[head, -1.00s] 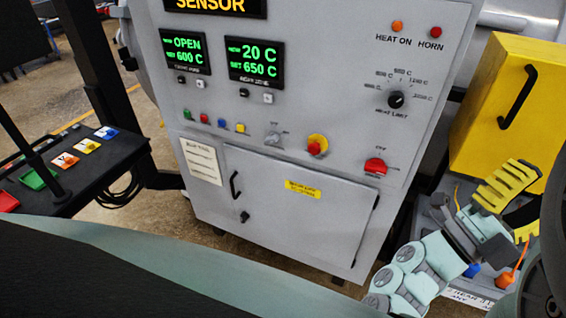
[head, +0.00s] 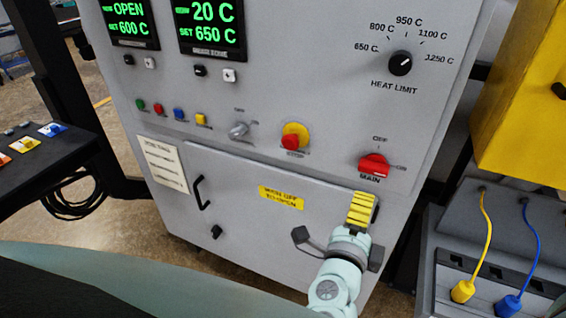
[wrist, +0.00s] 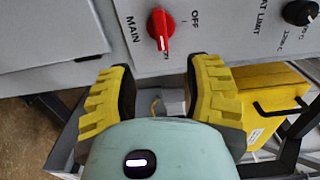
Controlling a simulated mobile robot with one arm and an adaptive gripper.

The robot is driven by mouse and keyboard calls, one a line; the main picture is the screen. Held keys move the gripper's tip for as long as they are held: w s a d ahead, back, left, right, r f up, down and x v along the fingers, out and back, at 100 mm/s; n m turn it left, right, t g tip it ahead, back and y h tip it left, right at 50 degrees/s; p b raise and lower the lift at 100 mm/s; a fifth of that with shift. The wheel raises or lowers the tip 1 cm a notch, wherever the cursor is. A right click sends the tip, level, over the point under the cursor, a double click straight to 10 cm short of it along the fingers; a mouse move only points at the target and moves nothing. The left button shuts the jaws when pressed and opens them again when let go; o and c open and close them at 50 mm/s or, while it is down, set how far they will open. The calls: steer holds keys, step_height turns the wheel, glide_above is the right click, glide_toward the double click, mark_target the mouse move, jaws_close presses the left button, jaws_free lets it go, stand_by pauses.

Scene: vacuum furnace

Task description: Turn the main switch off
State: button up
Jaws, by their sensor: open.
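The main switch is a red rotary knob (head: 374,164) at the lower right of the grey control panel. OFF is printed above it, ON to its right and MAIN below. Its handle lies roughly sideways, toward the ON mark. The switch also shows at the top of the wrist view (wrist: 160,29), ahead of and between the finger tips. My gripper (wrist: 161,70) has two yellow ribbed fingers spread wide with nothing between them. In the head view my gripper (head: 361,208) is just below the switch, in front of the lower cabinet door, apparently not touching the switch.
A red stop button on a yellow ring (head: 293,137) and a grey selector (head: 239,131) sit left of the switch. The heat limit knob (head: 400,62) is above.

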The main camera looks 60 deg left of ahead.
mark_target(371, 171)
steer(key=p+x, duration=0.4)
steer(key=x, duration=0.8)
steer(key=shift+w+a+r+p, duration=0.15)
steer(key=shift+w+p, duration=0.2)
steer(key=shift+w+a, duration=0.3)
steer(key=shift+w, duration=0.3)
steer(key=shift+o, duration=0.3)
jaws_close()
steer(key=shift+d, duration=0.1)
